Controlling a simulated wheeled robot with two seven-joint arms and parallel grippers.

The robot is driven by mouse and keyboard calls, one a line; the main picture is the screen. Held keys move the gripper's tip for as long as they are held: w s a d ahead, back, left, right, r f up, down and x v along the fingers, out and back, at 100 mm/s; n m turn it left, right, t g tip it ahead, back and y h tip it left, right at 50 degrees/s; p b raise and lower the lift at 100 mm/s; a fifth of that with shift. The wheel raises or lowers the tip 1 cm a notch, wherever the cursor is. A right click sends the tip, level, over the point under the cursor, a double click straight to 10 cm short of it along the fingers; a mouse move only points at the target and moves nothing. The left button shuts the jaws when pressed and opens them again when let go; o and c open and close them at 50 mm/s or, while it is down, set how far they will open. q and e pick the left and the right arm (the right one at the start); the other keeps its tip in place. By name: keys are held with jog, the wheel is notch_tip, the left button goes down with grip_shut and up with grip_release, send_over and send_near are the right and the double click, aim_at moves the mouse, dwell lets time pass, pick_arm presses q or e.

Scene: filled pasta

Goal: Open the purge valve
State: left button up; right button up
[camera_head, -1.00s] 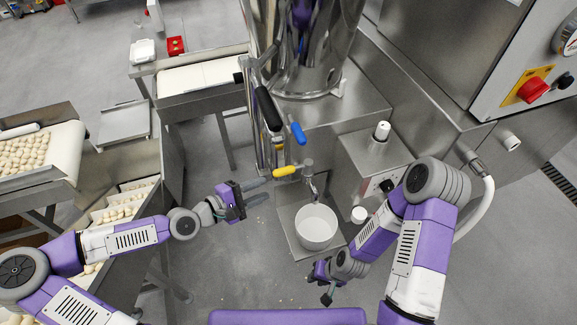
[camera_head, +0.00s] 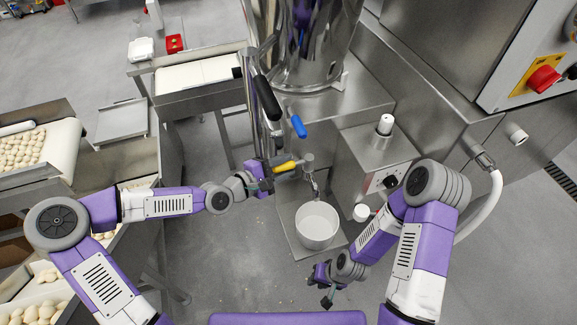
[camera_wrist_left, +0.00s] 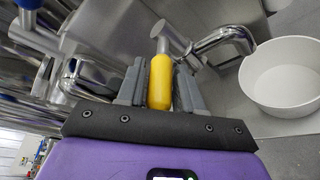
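A yellow-handled valve lever (camera_head: 284,167) sticks out from the steel machine, above and left of a white bucket (camera_head: 316,225). My left gripper (camera_head: 267,174) is at this lever. In the left wrist view the yellow handle (camera_wrist_left: 160,82) lies between the two grey fingers (camera_wrist_left: 160,88), which stand close against its sides; they look shut on it. A metal spout (camera_wrist_left: 222,38) is just beyond, to the right. My right gripper (camera_head: 322,285) is open and empty, below the bucket in the picture.
A blue-handled lever (camera_head: 298,126) and a black handle (camera_head: 266,98) are above the yellow one. A control box (camera_head: 375,160) stands to the right of the spout. Pasta trays and a conveyor (camera_head: 62,150) are at the left. The floor below the left forearm is clear.

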pick_arm(q)
jog(key=shift+x, duration=0.85)
grip_shut()
